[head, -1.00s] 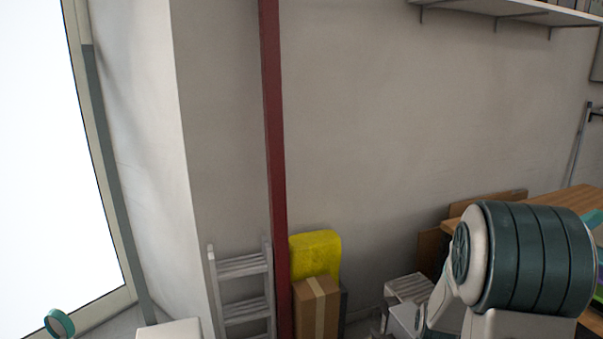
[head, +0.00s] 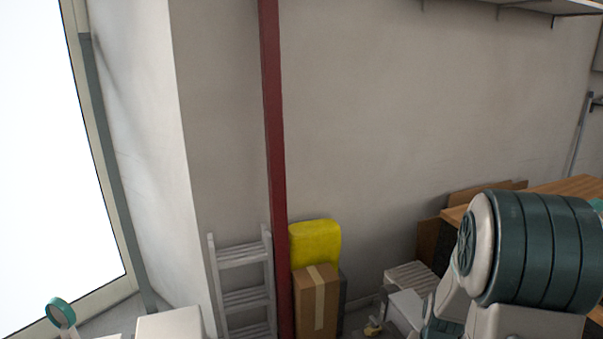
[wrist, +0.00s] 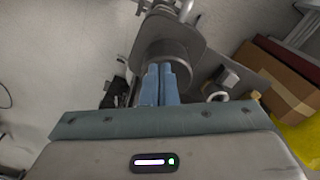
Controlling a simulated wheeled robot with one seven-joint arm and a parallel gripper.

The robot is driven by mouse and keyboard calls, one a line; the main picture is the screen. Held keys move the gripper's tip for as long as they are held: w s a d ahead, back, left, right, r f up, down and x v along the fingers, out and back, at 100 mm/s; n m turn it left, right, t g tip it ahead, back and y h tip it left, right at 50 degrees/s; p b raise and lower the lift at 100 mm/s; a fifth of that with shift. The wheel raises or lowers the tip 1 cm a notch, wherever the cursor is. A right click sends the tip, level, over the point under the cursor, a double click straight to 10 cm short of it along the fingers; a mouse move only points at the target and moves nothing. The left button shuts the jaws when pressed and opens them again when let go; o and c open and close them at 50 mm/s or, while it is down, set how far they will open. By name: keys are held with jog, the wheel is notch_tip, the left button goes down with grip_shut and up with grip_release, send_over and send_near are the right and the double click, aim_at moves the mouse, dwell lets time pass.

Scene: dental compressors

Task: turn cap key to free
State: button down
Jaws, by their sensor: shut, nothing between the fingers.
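In the wrist view my gripper (wrist: 160,72) has its two blue fingers together, with nothing between them. The fingertips point at a grey metal fitting (wrist: 168,47) with a round cylindrical end and a flat plate. They overlap its lower edge in the picture; I cannot tell if they touch it. I cannot make out a cap key for certain; it may be part of this fitting or hidden behind the fingers. In the head view neither the fitting nor my gripper can be made out; only my teal and white arm shows at the lower right.
A cardboard box (head: 316,300), a yellow object (head: 315,243) and a grey stepladder (head: 245,280) stand by the wall, near a red post (head: 273,150). A wooden-topped bench (head: 550,193) is at right. The cardboard box (wrist: 275,85) also shows in the wrist view.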

jog(key=shift+s, duration=0.15)
jog(key=shift+s+a, duration=0.1)
jog(key=shift+s, duration=0.15)
notch_tip(320, 180, up, 6)
jog(key=p, duration=0.4)
